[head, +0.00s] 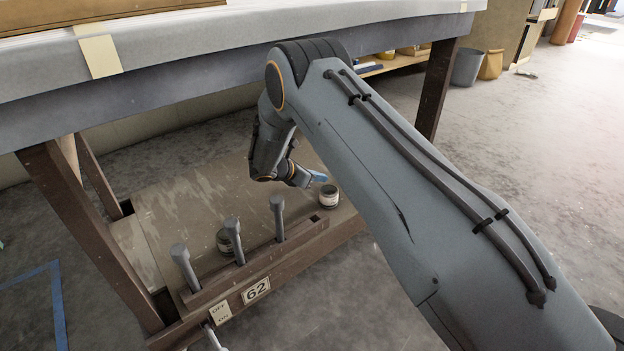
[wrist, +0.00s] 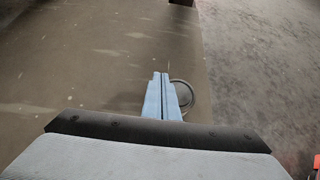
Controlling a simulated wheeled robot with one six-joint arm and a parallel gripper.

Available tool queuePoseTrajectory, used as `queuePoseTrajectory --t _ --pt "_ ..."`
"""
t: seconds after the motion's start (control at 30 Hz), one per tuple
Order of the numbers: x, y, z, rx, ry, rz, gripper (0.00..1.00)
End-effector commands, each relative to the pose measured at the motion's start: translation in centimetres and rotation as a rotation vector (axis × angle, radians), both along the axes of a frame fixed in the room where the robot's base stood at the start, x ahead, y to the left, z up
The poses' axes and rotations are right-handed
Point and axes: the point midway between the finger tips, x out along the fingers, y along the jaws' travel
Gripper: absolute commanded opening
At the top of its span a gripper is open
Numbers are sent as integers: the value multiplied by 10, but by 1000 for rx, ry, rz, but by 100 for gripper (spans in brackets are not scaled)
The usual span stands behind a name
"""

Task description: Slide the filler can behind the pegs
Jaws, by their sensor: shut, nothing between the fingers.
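Three grey pegs (head: 277,217) stand in a row along the front rail of the low cart shelf. One small can (head: 329,196) with a pale label stands upright near the shelf's right end, right of the pegs. A second can (head: 223,243) stands behind the pegs, partly hidden by the middle one. I cannot read which is filler. My gripper (head: 323,177) is shut and empty, its blue fingertips low beside the right can. In the wrist view the fingers (wrist: 162,97) partly cover a round can (wrist: 184,95) just to their right; I cannot tell if they touch.
The padded cart top (head: 200,45) overhangs the shelf (head: 180,200), with dark wooden legs (head: 85,235) at the sides. A "62" plate (head: 256,291) and an OFF/ON tag (head: 220,311) are on the front rail. The shelf's middle and back are bare.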

Motion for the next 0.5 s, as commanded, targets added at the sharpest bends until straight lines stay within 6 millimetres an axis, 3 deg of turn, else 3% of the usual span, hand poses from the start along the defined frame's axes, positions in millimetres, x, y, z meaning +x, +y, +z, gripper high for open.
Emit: queuePoseTrajectory --t 0.1,0.27,0.5 --pt "3 -5 0 0 0 9 0" --pt "2 3 -14 0 0 18 0" --pt "1 5 -17 1 1 19 0"
